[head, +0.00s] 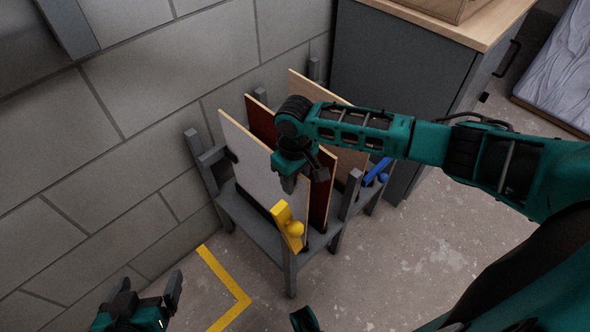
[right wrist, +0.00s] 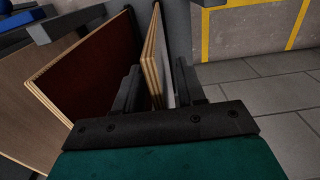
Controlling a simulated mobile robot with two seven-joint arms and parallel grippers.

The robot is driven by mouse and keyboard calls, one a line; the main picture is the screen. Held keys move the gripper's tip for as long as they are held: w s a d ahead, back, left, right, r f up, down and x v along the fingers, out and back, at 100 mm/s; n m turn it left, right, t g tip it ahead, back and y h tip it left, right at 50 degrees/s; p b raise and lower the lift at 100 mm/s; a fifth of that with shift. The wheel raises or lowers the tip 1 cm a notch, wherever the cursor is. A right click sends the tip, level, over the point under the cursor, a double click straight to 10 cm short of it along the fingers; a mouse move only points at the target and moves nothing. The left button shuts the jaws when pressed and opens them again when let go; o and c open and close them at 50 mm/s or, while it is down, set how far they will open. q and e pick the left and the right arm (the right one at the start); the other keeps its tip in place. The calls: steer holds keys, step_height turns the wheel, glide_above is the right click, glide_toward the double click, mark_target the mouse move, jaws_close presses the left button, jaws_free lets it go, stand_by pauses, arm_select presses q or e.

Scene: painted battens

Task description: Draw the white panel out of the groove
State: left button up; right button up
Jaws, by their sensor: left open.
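The white panel (head: 250,165) stands upright in the leftmost groove of a grey rack (head: 265,240). It also shows edge-on in the right wrist view (right wrist: 168,60). My right gripper (head: 304,178) is at the panel's near edge, high up. In the right wrist view its fingers (right wrist: 160,88) stand on either side of that edge, with gaps visible, so it looks open. My left gripper (head: 146,300) is open and empty, low at the left.
A dark red panel (head: 262,122) and a plain wood panel (head: 305,88) stand in the rack beside the white one. A blue piece with a knob (head: 377,172) is at the rack's right. A grey cabinet (head: 395,70) stands behind. Yellow tape (head: 225,275) marks clear floor at front left.

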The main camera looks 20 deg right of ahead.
arm_select(q)
steer(key=shift+f, duration=0.25)
arm_select(e)
steer(key=shift+f, duration=0.4)
arm_select(q)
steer(key=shift+s, duration=0.1)
steer(key=shift+s+f, duration=0.1)
steer(key=shift+f, duration=0.05)
arm_select(e)
jaws_close()
stand_by(0.7)
